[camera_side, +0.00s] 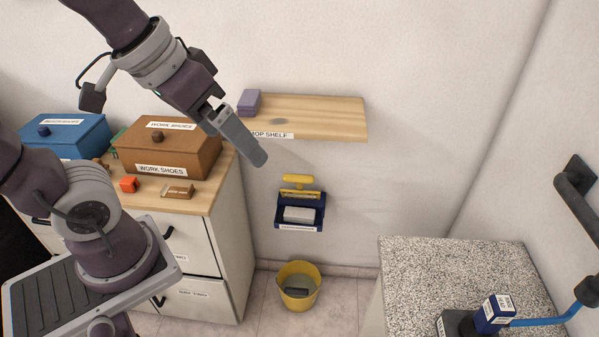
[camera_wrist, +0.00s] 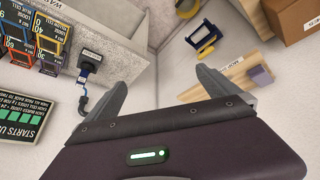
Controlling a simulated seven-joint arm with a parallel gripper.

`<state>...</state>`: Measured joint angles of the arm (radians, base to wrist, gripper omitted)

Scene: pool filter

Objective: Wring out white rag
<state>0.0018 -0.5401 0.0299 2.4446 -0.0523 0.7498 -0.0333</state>
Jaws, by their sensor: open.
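A pale block-like thing (camera_side: 299,214), perhaps the white rag, lies in a dark blue holder (camera_side: 322,216) on the wall; I cannot tell for certain that it is cloth. A yellow handle (camera_side: 298,181) sits over the holder. The holder also shows in the wrist view (camera_wrist: 205,48), small and at the upper right. My gripper (camera_side: 258,158) hangs in the air to the upper left of the holder, well apart from it. In the wrist view my gripper (camera_wrist: 163,88) has its two fingers wide apart with nothing between them.
A wooden shelf (camera_side: 330,118) with a purple block (camera_side: 249,102) is above the holder. A yellow bucket (camera_side: 298,299) with a grey thing inside stands below. A brown shoe box (camera_side: 180,158) tops the left cabinet. A speckled counter (camera_side: 430,265) is at right.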

